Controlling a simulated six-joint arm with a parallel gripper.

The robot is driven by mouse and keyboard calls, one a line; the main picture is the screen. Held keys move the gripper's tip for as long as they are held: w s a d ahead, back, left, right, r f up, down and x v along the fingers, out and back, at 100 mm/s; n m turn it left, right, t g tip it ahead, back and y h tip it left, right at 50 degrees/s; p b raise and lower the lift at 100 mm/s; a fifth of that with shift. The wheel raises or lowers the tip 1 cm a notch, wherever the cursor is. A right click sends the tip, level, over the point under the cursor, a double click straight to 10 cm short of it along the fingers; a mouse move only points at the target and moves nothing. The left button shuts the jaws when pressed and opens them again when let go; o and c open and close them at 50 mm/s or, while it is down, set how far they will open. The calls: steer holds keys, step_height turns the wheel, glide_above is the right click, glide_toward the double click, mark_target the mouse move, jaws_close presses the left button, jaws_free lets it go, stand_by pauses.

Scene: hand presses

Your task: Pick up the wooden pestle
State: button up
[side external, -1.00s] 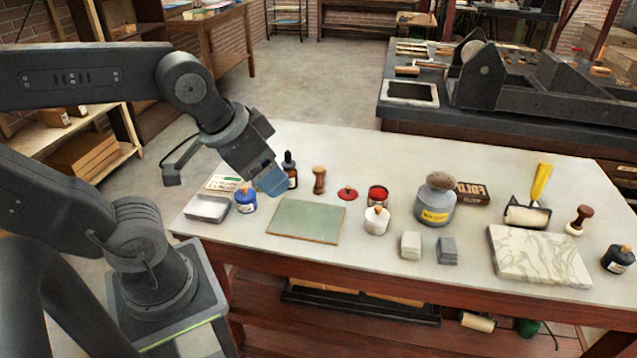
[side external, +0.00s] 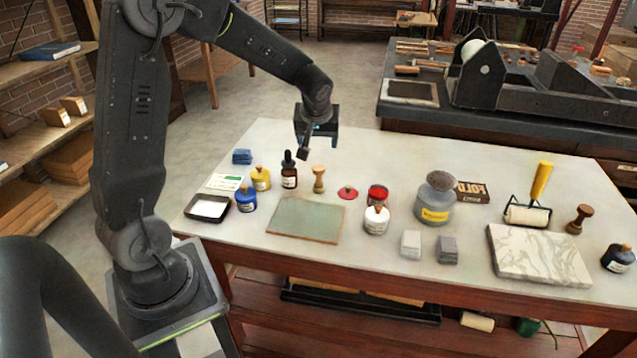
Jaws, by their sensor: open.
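A light wooden pestle-shaped piece (side external: 319,179) with a rounded knob and narrow waist stands upright on the pale tabletop, left of the middle. A darker wooden piece of similar shape (side external: 578,219) stands at the right, by the marble slab; which one is the pestle I cannot tell for sure. My gripper (side external: 320,138) is open and points down above the back of the table, over the light wooden piece and apart from it. Nothing shows between its jaws, though their tips are small and dark here.
A dark dropper bottle (side external: 289,176) stands close left of the light wooden piece, and a red lid (side external: 347,193) lies to its right. A green-grey plate (side external: 306,221) lies in front. Yellow (side external: 260,180) and blue (side external: 245,201) jars stand further left.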

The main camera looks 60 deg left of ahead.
glide_toward(319, 168)
steer(key=shift+n, duration=0.3)
steer(key=x, duration=0.4)
steer(key=shift+a+f, duration=0.15)
steer(key=shift+f, duration=0.15)
steer(key=shift+x, duration=3.2)
steer(key=shift+c, duration=0.5)
steer(key=c, duration=0.9)
